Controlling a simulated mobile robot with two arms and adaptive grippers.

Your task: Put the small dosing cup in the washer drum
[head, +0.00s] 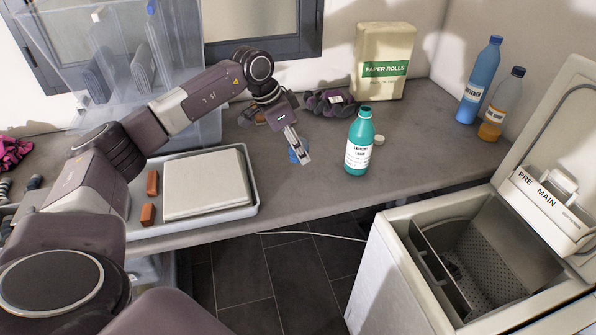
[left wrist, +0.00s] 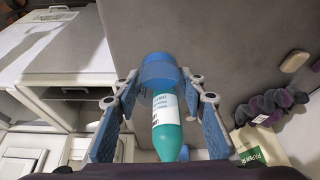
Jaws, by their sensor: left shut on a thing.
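My left gripper (head: 299,158) is shut on the small blue dosing cup (head: 295,156) and holds it above the grey worktop, left of the teal bottle. In the left wrist view the blue cup (left wrist: 158,71) sits between the fingertips and overlaps part of the teal bottle. The washer (head: 374,285) stands at the lower right of the head view with its lid (head: 560,130) raised. Its perforated drum (head: 505,255) is open at the top, and the dark bottom is partly hidden. My right gripper is not in view.
The teal bottle (head: 359,150) stands beside my left gripper, with a cream disc (head: 378,139) behind it. A paper rolls bag (head: 383,60), a blue bottle (head: 478,85) and an orange bottle (head: 500,110) stand farther back. A tray (head: 250,200) lies left. Floor shows between worktop and washer.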

